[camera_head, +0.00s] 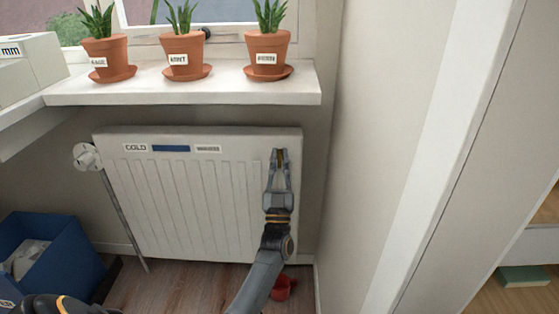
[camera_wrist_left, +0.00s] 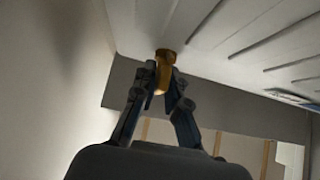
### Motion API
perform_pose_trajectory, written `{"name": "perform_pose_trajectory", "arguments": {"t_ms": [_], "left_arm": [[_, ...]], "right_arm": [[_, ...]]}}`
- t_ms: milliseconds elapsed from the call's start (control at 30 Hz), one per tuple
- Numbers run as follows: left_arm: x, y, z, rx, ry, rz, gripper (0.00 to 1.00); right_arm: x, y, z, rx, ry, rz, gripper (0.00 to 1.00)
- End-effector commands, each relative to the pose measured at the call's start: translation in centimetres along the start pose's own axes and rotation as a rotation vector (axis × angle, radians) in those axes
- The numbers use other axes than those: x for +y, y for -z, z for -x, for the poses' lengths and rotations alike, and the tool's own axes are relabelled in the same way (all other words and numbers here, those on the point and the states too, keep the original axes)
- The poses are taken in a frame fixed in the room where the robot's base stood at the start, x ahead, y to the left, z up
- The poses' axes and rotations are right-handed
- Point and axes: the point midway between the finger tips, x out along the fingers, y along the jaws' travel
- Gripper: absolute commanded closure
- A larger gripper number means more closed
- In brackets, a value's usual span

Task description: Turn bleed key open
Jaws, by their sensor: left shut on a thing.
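The white radiator (camera_head: 180,190) hangs under the window sill, with a COLD label, a blue strip and another label along its top. My left gripper (camera_head: 280,154) is at the radiator's upper right end. In the left wrist view, the brass bleed key (camera_wrist_left: 163,72) stands out from the radiator (camera_wrist_left: 215,30), and my left gripper (camera_wrist_left: 162,78) is shut on it, one finger on each side. In the head view the fingers mostly hide the key. My right gripper is not in view.
Three potted plants in terracotta pots (camera_head: 185,54) stand on the sill (camera_head: 200,90) above. A white valve knob (camera_head: 86,157) is at the radiator's left. A blue bin (camera_head: 60,262) stands lower left. A red container (camera_head: 284,289) is on the floor below. A wall is close on the right.

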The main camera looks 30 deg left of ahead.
Motion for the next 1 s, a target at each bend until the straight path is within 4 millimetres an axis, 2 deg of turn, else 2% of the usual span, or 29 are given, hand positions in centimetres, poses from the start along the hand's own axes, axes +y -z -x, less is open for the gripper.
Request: {"name": "perform_pose_trajectory", "arguments": {"t_ms": [200, 233, 300, 333, 700, 833, 1000], "left_arm": [[0.0, -0.1, 0.1, -0.004, -0.002, 0.0, 1.0], [0.0, -0.1, 0.1, -0.004, -0.002, 0.0, 0.84], [0.0, -0.1, 0.1, -0.003, -0.002, 0.0, 0.7], [0.0, -0.1, 0.1, -0.003, -0.002, 0.0, 0.68], [0.0, -0.1, 0.6, -0.002, -0.002, -0.001, 0.68], [0.0, -0.1, 2.4, -0.005, -0.002, -0.001, 0.68], [0.1, -0.1, 6.1, -0.006, -0.003, 0.0, 0.68]], "right_arm": [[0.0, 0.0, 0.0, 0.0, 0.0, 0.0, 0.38], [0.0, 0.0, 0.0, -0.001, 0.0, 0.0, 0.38], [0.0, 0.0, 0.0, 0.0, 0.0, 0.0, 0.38], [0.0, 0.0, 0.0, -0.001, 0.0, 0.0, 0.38], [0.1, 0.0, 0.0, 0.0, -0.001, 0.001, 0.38], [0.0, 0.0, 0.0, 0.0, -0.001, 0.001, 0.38], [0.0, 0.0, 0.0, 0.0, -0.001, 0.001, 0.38]]}}
